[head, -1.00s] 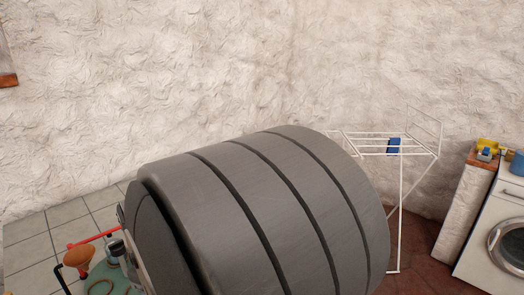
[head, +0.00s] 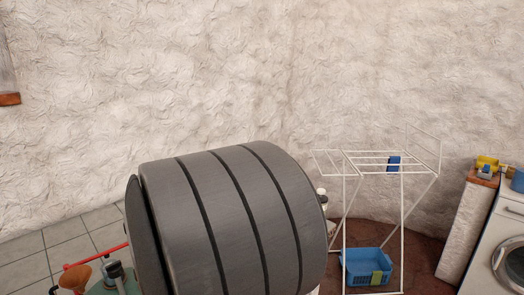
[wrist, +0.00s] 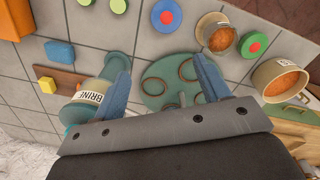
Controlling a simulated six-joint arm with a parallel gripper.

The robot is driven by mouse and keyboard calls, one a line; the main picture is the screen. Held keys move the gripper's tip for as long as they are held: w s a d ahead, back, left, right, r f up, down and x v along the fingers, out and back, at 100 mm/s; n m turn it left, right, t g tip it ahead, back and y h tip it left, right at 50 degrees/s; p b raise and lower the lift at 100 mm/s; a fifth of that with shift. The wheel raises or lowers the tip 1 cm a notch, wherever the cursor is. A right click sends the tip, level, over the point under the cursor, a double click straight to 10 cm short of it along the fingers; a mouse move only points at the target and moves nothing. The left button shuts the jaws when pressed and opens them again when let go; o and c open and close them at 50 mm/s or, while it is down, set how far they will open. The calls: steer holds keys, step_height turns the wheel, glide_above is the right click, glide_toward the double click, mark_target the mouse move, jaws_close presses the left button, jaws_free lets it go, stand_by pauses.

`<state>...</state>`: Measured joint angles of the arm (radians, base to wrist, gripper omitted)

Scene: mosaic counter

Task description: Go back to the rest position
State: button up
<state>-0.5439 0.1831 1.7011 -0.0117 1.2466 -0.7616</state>
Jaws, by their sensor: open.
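In the wrist view my gripper (wrist: 163,78) is open, its two blue fingers wide apart with nothing between them. Below the gap lies a round green plate (wrist: 152,86) with several brown rings on it. A jar labelled BRINE (wrist: 88,97) stands beside the left finger, partly covered by it. In the head view a large grey banded part of my arm (head: 230,220) fills the lower middle and hides much of the counter; the gripper itself does not show there.
A white drying rack (head: 402,225), blue basket (head: 358,268) and washing machine (head: 508,235) stand to the right.

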steer(key=a+f, duration=0.2)
steer(key=a, duration=0.1)
steer(key=s+a+f, duration=0.1)
steer(key=a+f, duration=0.1)
steer(key=a, duration=0.2)
steer(key=s+a+f, duration=0.1)
steer(key=a+f, duration=0.2)
steer(key=a, duration=0.1)
steer(key=shift+s+a, duration=0.1)
step_height(320, 180, down, 2)
steer(key=shift+a+f, duration=0.1)
steer(key=shift+a, duration=0.05)
steer(key=shift+f, duration=0.55)
steer(key=o, duration=0.7)
step_height(320, 180, up, 13)
steer(key=w+d+m+t+y, duration=0.1)
steer(key=m+t+y, duration=0.2)
steer(key=m, duration=0.3)
steer(key=x, duration=1)
